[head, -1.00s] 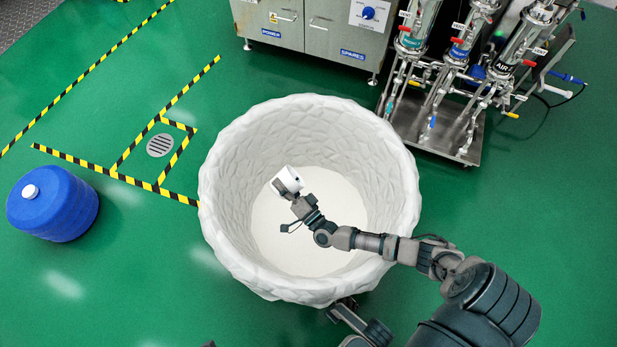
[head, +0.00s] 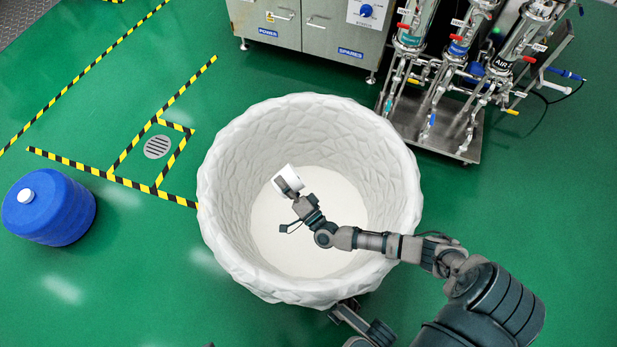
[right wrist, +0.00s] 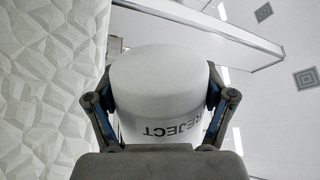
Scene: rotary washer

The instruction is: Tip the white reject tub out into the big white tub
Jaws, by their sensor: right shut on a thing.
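The big white tub (head: 222,170) stands on the floor in the middle of the head view, with a rough, faceted wall and an open top. My right gripper (head: 287,186) reaches over its rim and is above its interior. It is shut on the small white reject tub (head: 290,172). In the right wrist view the reject tub (right wrist: 160,85) sits between both fingers, with the word REJECT upside down. It looks tilted; its opening and contents cannot be made out.
A blue drum (head: 48,207) stands at the left. A grey cabinet (head: 310,30) and a steel rack with clear columns (head: 455,80) stand at the back. Striped tape (head: 110,178) and a drain (head: 157,147) mark the green floor, which is otherwise clear on the left.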

